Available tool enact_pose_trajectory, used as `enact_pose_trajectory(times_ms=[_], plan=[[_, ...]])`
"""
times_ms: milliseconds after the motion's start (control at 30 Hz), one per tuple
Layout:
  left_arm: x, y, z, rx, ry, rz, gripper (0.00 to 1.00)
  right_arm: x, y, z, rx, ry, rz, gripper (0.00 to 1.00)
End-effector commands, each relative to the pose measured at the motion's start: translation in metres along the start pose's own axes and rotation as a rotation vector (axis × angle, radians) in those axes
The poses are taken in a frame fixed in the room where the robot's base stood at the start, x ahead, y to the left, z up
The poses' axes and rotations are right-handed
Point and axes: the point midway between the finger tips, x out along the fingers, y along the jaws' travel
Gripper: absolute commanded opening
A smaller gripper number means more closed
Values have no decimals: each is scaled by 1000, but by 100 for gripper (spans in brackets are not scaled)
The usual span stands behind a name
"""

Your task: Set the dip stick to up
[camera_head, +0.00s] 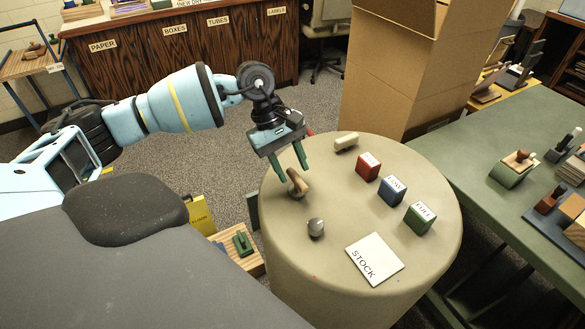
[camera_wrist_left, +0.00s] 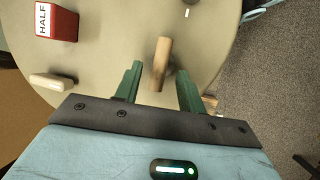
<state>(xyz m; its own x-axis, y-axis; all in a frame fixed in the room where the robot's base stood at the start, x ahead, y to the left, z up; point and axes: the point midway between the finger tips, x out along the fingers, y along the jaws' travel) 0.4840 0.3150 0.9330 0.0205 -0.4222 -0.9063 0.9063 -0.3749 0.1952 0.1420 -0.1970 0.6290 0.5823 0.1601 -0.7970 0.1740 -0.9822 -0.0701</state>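A brown wooden handle (camera_head: 299,184) stands out from the near-left part of the round beige table; it may be the dip stick, but no label on it shows. It also shows in the left wrist view (camera_wrist_left: 162,62), between the green fingertips in the picture. My left gripper (camera_head: 293,174) is open, with its fingers pointing down over the handle. I cannot tell whether either finger touches it. A cream bar (camera_head: 346,141) lies near the table's far edge, and a grey knob (camera_head: 316,227) sits nearer. My right gripper is out of view.
Red (camera_head: 368,166), blue (camera_head: 392,191) and green (camera_head: 420,217) labelled blocks stand in a row on the table. A white STOCK card (camera_head: 374,259) lies in front. A tall cardboard box (camera_head: 392,75) stands behind, and a green table (camera_head: 482,165) is at right.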

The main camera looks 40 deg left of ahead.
Motion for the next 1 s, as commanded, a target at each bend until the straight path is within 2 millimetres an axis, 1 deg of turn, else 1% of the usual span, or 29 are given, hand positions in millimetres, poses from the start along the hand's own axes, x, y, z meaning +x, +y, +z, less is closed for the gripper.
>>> enact_pose_trajectory(times_ms=[100,200,467,767,1000], plan=[[10,0,1,0,-2,0,40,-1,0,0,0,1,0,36],[14,0,1,1,-2,1,40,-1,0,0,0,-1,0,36],[15,0,0,0,-1,1,40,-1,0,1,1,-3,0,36],[15,0,0,0,-1,1,0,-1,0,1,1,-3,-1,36],[15,0,0,0,-1,1,0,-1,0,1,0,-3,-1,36]])
